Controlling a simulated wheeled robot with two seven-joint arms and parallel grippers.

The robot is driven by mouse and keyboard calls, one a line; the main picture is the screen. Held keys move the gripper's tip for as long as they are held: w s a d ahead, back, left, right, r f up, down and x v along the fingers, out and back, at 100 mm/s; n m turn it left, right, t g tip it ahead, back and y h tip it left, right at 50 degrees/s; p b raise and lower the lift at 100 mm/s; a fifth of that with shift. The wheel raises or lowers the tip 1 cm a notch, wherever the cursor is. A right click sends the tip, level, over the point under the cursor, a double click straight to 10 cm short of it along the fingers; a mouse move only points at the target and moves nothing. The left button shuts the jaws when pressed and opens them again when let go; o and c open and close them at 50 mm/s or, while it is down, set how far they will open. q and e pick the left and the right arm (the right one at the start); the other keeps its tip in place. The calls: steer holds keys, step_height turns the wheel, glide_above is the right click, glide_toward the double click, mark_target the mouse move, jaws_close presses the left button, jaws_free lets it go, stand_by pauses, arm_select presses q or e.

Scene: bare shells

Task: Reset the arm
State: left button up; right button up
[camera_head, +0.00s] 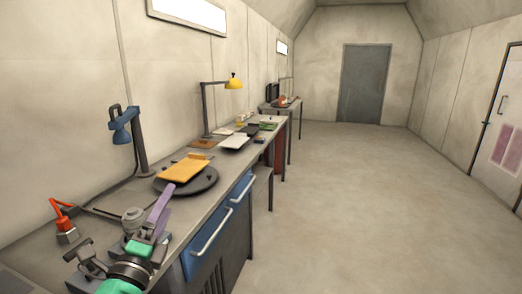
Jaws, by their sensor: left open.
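My left gripper (148,220) is at the lower left, at the end of my arm with its green and black joints. It is open, and nothing shows held in it. A purple part (160,206) stands up at its front. It is over the near part of the long workbench (115,198), close to its front edge. I cannot tell whether it touches the bench. My right arm and gripper are out of view.
On the bench are a dark round plate (206,183) with an orange-yellow flat thing (184,168), a blue lamp (121,133), a yellow lamp (234,83) and a red-orange tool (62,222). Blue drawers (238,188) face the open floor (355,210). A grey door (364,85) is far ahead.

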arm_select(q)
steer(key=s+a+f+n+g+y, duration=0.25)
steer(key=f+n+g, duration=0.25)
steer(key=f+n, duration=0.4)
steer(key=s+a+f+n+g+y, duration=0.2)
steer(key=s+a+f+n+g, duration=0.3)
steer(key=f, duration=0.7)
steer(key=s+d+f+n+g+h, duration=0.1)
steer(key=s+d+f+n+g, duration=0.25)
steer(key=s+f, duration=0.3)
steer(key=s+d+f+n+g+h, duration=0.2)
steer(key=s+f+n+g, duration=0.2)
steer(key=s+f, duration=0.25)
steer(key=s+f+g, duration=0.1)
steer(key=s+f, duration=0.2)
steer(key=f, duration=1.9)
steer(key=s+a+f+g, duration=0.1)
steer(key=s+a+f, duration=0.2)
steer(key=s+f, duration=1.2)
steer(key=shift+s+a+y, duration=0.2)
steer(key=shift+s+y, duration=0.15)
steer(key=shift+s, duration=0.7)
